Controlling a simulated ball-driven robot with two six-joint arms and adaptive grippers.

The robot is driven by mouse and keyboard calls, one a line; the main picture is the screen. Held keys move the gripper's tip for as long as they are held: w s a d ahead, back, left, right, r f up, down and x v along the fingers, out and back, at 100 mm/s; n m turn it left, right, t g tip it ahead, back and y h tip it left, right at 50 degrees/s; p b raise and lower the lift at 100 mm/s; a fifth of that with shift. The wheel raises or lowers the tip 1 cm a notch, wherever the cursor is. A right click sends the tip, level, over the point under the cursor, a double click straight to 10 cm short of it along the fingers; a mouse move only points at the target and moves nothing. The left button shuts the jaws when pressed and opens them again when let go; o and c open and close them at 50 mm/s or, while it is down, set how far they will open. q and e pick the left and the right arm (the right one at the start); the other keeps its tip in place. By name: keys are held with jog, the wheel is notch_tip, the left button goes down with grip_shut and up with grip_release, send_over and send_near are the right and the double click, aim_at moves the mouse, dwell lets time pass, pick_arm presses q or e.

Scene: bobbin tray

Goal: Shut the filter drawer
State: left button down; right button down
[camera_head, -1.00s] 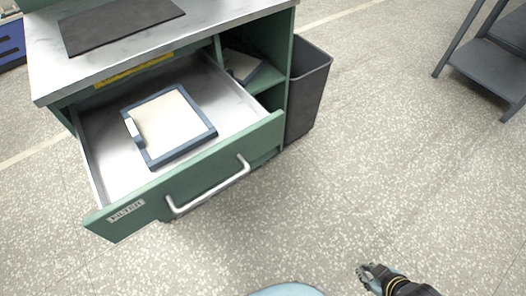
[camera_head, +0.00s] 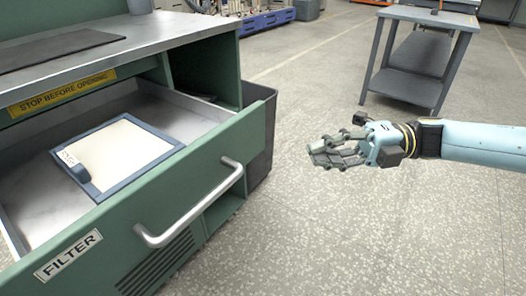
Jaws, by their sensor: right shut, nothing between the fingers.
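The filter drawer (camera_head: 105,222) is green with a FILTER label (camera_head: 68,254) and is pulled well out of the green cabinet at the left. Its silver bar handle (camera_head: 192,213) runs across the front. A framed filter panel (camera_head: 128,150), blue-edged with a pale face, lies inside the drawer. My right gripper (camera_head: 318,152) is shut and empty. It is in the air to the right of the drawer front, apart from the handle, with its fingers pointing left. My left gripper is out of view.
A dark bin (camera_head: 263,130) stands against the cabinet's right side. A grey metal shelf table (camera_head: 408,78) stands at the back right. The cabinet's worktop (camera_head: 130,40) carries a dark mat (camera_head: 55,50). The speckled floor between drawer and table is clear.

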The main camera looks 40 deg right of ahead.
jog(key=b, duration=0.1)
send_near(235, 149)
jog(key=s+a, duration=0.2)
jog(key=w+a, duration=0.1)
jog(key=w, duration=0.1)
jog(key=w+a+b, duration=0.1)
jog(key=w, duration=0.1)
jog(key=shift+a, duration=0.25)
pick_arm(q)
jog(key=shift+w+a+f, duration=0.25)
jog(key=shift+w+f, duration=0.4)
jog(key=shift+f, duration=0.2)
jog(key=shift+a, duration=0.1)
